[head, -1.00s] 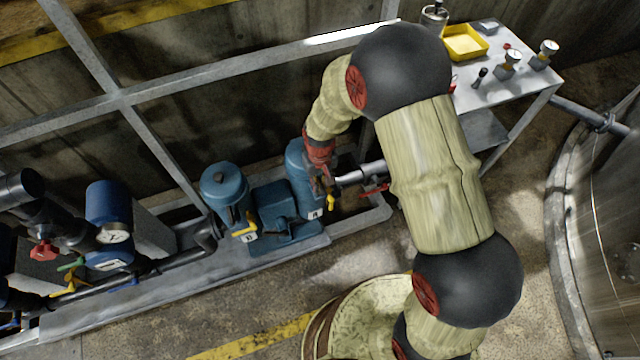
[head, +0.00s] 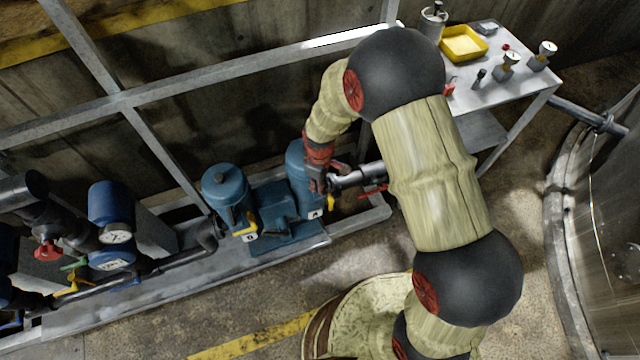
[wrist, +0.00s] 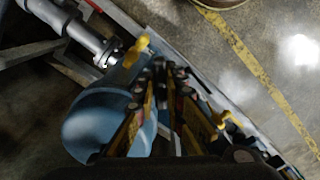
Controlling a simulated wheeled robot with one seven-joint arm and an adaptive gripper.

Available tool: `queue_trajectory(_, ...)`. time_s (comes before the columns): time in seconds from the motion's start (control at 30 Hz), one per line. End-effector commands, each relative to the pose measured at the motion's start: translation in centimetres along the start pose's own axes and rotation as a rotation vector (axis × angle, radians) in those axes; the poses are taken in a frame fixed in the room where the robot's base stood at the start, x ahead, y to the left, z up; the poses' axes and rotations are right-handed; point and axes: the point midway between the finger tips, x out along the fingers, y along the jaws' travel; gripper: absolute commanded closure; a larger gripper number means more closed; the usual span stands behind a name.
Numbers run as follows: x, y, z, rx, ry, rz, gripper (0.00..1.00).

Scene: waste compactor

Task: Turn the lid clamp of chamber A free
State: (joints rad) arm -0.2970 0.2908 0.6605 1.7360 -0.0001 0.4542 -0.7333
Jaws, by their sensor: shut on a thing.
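Chamber A is the right-hand blue vessel (head: 298,165), with a small white label at its foot; it also shows as a blue cylinder (wrist: 92,125) in the wrist view. Its yellow clamp handle (head: 331,202) sticks out beside the label, and in the wrist view the yellow handle (wrist: 137,50) lies just left of the fingertips. My gripper (head: 320,190) is at the front right side of chamber A. In the wrist view my gripper (wrist: 162,75) has its fingers converging, shut on the clamp; the gripped part is mostly hidden between the fingertips.
Chamber B (head: 225,188), with its own yellow handle (head: 245,231), stands left. A grey pipe (head: 362,174) and red lever (head: 373,190) lie close right of my gripper. A metal frame (head: 160,90) stands behind. A table (head: 515,82) stands back right. Open floor lies in front.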

Motion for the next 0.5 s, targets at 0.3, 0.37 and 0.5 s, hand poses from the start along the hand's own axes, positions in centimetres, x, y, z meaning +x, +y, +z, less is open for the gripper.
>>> queue_trajectory(0.3,-0.03,-0.06,0.01,-0.299,0.0,-0.001,1.0)
queue_trajectory(0.37,-0.02,-0.07,0.02,-0.355,-0.001,-0.001,1.0)
queue_trajectory(0.5,0.0,-0.09,0.04,-0.478,-0.001,-0.001,1.0)
